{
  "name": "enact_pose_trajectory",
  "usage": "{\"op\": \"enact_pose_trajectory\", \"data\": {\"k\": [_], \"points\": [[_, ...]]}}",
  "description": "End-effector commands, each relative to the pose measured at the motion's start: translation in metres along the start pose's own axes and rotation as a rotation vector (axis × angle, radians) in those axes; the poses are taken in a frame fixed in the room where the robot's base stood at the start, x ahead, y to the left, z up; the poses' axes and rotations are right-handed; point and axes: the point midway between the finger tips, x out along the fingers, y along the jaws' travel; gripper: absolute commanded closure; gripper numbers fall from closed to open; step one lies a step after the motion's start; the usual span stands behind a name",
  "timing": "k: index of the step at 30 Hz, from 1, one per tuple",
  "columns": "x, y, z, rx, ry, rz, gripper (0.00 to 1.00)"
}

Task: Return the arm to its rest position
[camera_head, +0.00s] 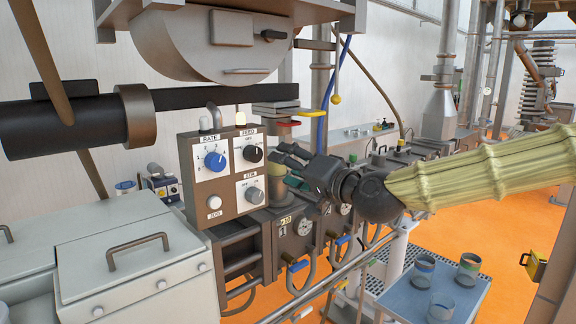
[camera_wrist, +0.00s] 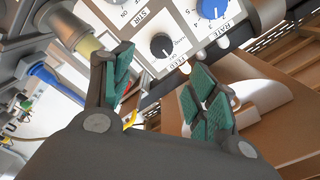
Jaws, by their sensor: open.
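My gripper (camera_head: 287,167) is at the right side of the control panel (camera_head: 202,180) in the head view, with my arm reaching in from the right. Its green-padded fingers are spread apart with nothing between them. In the wrist view my gripper (camera_wrist: 160,92) is open, and the panel face (camera_wrist: 178,22) with its black FEED knob (camera_wrist: 162,45) and blue RATE knob (camera_wrist: 212,8) shows beyond the fingers. In the head view the blue RATE knob (camera_head: 214,161), the black FEED knob (camera_head: 252,154) and the grey STIR knob (camera_head: 254,195) are visible. I cannot tell whether a fingertip touches the panel.
A hopper (camera_head: 207,45) and a dark horizontal beam hang above the panel. A blue-topped cart (camera_head: 405,297) with cups stands at lower right. A white cabinet (camera_head: 125,255) is at lower left. Orange floor shows at right.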

Motion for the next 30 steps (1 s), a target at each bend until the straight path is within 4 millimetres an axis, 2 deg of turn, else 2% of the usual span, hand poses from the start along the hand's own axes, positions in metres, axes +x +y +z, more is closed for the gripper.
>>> {"op": "enact_pose_trajectory", "data": {"k": [5, 8, 11, 14, 20, 26, 30], "points": [[0.001, 0.004, 0.003, 0.0, -0.005, 0.006, 0.42], [0.005, 0.022, 0.017, 0.0, -0.024, 0.036, 0.42], [0.008, 0.059, 0.043, 0.002, -0.061, 0.095, 0.42], [0.009, 0.105, 0.078, 0.0, -0.11, 0.17, 0.42], [-0.004, 0.195, 0.15, -0.006, -0.215, 0.322, 0.42], [-0.037, 0.279, 0.222, -0.02, -0.328, 0.472, 0.42], [-0.071, 0.333, 0.273, -0.034, -0.414, 0.575, 0.42]]}}
